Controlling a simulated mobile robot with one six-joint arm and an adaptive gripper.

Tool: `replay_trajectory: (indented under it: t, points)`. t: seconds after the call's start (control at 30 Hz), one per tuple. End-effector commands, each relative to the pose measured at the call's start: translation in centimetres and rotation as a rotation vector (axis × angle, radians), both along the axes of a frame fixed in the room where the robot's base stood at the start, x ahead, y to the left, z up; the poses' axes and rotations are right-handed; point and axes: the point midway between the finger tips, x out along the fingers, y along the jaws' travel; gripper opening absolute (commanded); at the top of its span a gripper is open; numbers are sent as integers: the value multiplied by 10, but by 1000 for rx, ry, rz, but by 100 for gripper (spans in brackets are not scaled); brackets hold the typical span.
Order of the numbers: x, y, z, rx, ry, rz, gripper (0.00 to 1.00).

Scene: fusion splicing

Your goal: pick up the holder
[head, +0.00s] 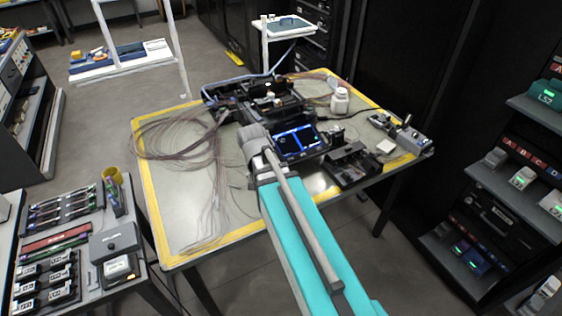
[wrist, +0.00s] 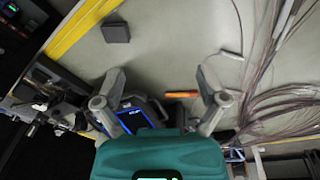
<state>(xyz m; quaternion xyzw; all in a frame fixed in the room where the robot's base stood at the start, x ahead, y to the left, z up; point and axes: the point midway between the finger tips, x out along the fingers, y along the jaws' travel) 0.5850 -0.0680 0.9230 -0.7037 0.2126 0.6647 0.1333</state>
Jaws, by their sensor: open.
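My gripper (wrist: 160,78) is open in the wrist view, its two grey fingers spread above the table with nothing between the tips. In the head view my arm hides the fingers. I cannot tell for sure which thing is the holder. A small dark grey block (wrist: 116,32), possibly the holder, lies on the bare table near the yellow edge in the wrist view, beyond the left finger and apart from it. A small orange piece (wrist: 180,94) lies on the table in line between the fingers, its near side partly hidden.
The splicer's lit screen (head: 299,141) stands close by my wrist, also under the left finger in the wrist view (wrist: 140,118). Loose fibres (head: 180,140) spread over the table's left side. A white bottle (head: 340,101) and a dark device (head: 352,164) stand right.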

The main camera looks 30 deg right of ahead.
Motion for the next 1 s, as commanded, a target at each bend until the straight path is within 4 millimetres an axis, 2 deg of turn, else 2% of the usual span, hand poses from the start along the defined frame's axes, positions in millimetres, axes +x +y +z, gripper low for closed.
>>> replay_trajectory:
  t: [0.03, 0.1, 0.3, 0.5, 0.73, 0.9, 1.0]
  points:
    - [-12, 14, 0, 20, 13, 83, 91]
    - [-22, 30, -1, 46, 27, 195, 91]
    - [-42, 59, -1, 96, 50, 420, 91]
    - [-47, 68, -1, 114, 57, 495, 91]
    - [-47, 68, -1, 114, 57, 497, 91]
    - [-47, 68, -1, 113, 56, 496, 60]
    - [-47, 68, -1, 113, 56, 495, 57]
